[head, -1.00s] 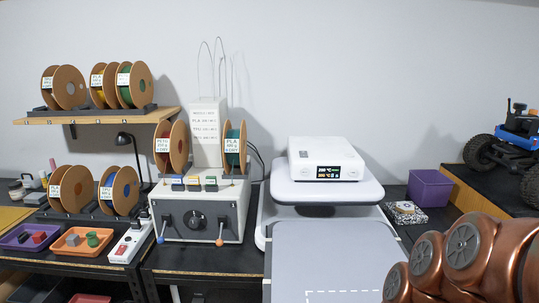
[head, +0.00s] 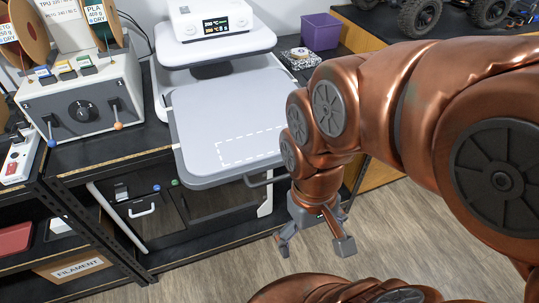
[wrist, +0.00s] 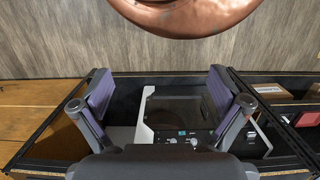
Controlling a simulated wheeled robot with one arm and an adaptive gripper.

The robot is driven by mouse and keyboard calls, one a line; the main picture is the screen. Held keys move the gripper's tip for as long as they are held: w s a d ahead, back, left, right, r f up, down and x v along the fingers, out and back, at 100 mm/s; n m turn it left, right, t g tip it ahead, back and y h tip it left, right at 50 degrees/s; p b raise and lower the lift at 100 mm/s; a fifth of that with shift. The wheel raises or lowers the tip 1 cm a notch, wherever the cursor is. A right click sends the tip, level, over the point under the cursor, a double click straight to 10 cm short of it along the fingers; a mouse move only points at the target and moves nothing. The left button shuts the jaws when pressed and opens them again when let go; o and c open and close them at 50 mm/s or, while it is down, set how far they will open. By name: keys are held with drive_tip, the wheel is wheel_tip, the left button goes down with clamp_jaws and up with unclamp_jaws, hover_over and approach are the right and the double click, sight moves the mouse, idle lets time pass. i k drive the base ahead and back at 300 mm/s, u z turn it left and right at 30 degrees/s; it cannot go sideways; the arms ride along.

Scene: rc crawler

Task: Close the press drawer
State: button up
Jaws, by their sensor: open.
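The white press (head: 215,40) with a lit display stands on the bench. Its grey drawer (head: 190,110), marked with a dashed white rectangle, is pulled out and reaches past the bench's front edge. A dark bar handle (head: 266,181) sticks out at its front, partly hidden by my arm. My gripper (head: 313,243) is open and empty, pointing down, in front and to the right of the handle, apart from it and lower. In the wrist view, both fingers of my gripper (wrist: 160,100) are spread with nothing between them; I cannot make out the drawer there.
A grey control box (head: 85,95) with levers stands left of the press. The floor (head: 215,270) in front is clear.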

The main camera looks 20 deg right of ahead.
sight(223, 130)
drive_tip(key=z, duration=1.85)
drive_tip(key=k, duration=1.25)
drive_tip(key=u, duration=1.3)
drive_tip(key=i, duration=0.5)
drive_tip(key=u, duration=0.05)
